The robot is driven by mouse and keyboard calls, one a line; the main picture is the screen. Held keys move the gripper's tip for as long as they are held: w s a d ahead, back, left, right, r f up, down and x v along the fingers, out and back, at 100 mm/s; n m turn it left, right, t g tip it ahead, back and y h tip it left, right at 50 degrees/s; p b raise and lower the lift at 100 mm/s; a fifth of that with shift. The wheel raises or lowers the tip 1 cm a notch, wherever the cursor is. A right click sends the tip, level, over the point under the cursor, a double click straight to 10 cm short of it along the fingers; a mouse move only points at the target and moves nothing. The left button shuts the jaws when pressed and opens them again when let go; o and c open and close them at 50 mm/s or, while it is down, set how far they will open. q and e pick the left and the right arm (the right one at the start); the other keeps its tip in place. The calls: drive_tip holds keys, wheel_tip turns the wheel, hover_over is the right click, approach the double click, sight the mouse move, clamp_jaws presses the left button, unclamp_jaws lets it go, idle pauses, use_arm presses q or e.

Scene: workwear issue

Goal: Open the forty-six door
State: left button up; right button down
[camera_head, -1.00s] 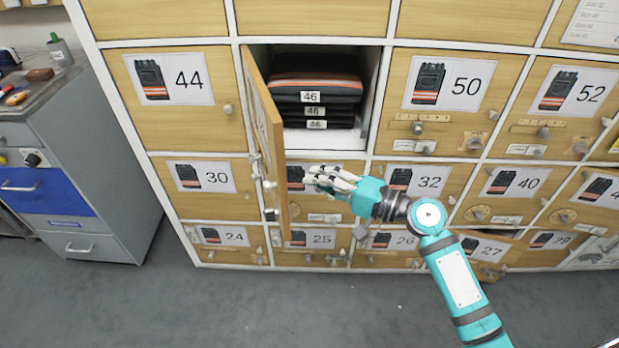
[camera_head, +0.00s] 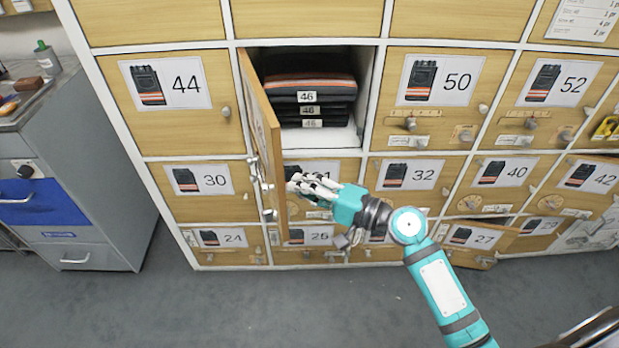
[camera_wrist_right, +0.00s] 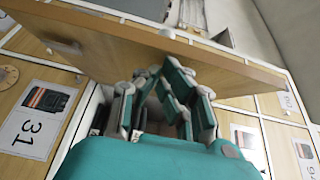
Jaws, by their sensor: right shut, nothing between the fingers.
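The forty-six door (camera_head: 264,140) stands open, swung out on its left side and seen nearly edge-on. Its compartment (camera_head: 335,138) shows a white floor and a stack of folded dark garments (camera_head: 309,98) with orange stripes and 46 labels. My right gripper (camera_head: 295,186) is shut and empty, below the compartment opening and on the inner side of the door, with its fingertips close to the door. In the right wrist view the door (camera_wrist_right: 130,48) spans the picture just beyond the fingers (camera_wrist_right: 165,92); I cannot tell whether they touch it. My left gripper is not in view.
Shut doors 44 (camera_head: 180,118), 30 (camera_head: 205,207) and 50 (camera_head: 440,118) surround the opening. Door 27 (camera_head: 485,240), low at right, stands slightly open. A grey drawer cabinet (camera_head: 90,190) stands at left. The grey floor (camera_head: 250,310) in front is clear.

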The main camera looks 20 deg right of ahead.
drive_tip(key=w+a+m+t+h+p, duration=0.1)
drive_tip(key=a+p, duration=0.5)
drive_tip(key=a, duration=0.9)
drive_tip(key=shift+a+m+t+h, duration=0.35)
drive_tip(key=shift+m+t+h, duration=0.35)
drive_tip(key=shift+h, duration=0.3)
drive_tip(key=shift+d, duration=0.1)
